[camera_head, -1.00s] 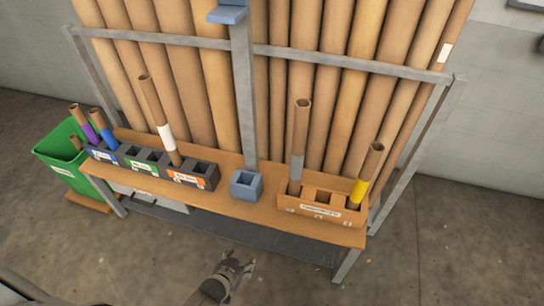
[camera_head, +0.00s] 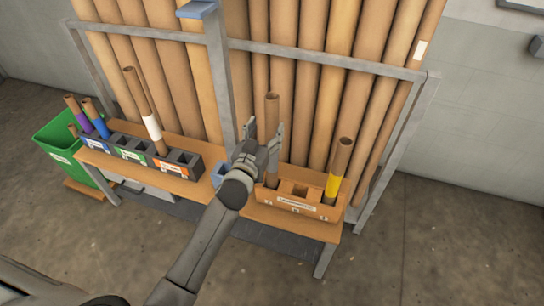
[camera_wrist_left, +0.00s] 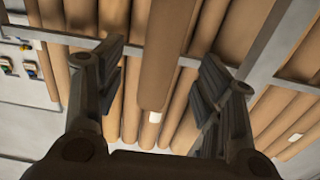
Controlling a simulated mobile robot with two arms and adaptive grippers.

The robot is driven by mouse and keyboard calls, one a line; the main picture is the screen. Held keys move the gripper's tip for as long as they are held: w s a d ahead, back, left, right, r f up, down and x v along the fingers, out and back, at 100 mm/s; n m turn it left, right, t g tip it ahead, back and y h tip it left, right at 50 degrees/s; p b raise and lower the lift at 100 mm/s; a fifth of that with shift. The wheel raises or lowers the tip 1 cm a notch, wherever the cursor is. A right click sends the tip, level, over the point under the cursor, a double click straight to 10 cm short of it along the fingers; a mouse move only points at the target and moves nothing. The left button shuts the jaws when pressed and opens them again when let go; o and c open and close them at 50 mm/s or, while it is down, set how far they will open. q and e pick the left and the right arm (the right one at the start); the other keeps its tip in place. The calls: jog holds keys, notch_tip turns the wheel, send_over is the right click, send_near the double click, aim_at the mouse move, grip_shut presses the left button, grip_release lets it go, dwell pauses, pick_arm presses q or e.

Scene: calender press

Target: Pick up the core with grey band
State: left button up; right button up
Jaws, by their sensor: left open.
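The core with grey band (camera_head: 272,108) is a brown tube standing in the left slot of the orange box. My left gripper (camera_head: 264,134) is open beside it, with its fingers pointing up in the head view. One finger overlaps the core there and hides most of the band. In the left wrist view a brown tube (camera_wrist_left: 166,60) lies between the open fingers (camera_wrist_left: 160,85); no grey band shows on it. I cannot tell whether the fingers touch it. My right gripper is not in view.
A yellow-banded core (camera_head: 335,175) stands in the right of the orange box (camera_head: 290,208). A white-banded core (camera_head: 148,115) and dark boxes are at left, with a green bin (camera_head: 60,145). Tall tubes (camera_head: 180,80) and a grey rail stand behind. The floor in front is clear.

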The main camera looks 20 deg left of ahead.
aim_at(269, 122)
pick_arm(q)
jog(key=shift+w, duration=0.75)
jog(key=shift+w+f, duration=0.1)
jog(key=shift+w, duration=2.2)
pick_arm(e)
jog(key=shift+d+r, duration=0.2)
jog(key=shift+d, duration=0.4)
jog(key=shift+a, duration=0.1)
pick_arm(q)
jog(key=c, duration=0.6)
grip_shut()
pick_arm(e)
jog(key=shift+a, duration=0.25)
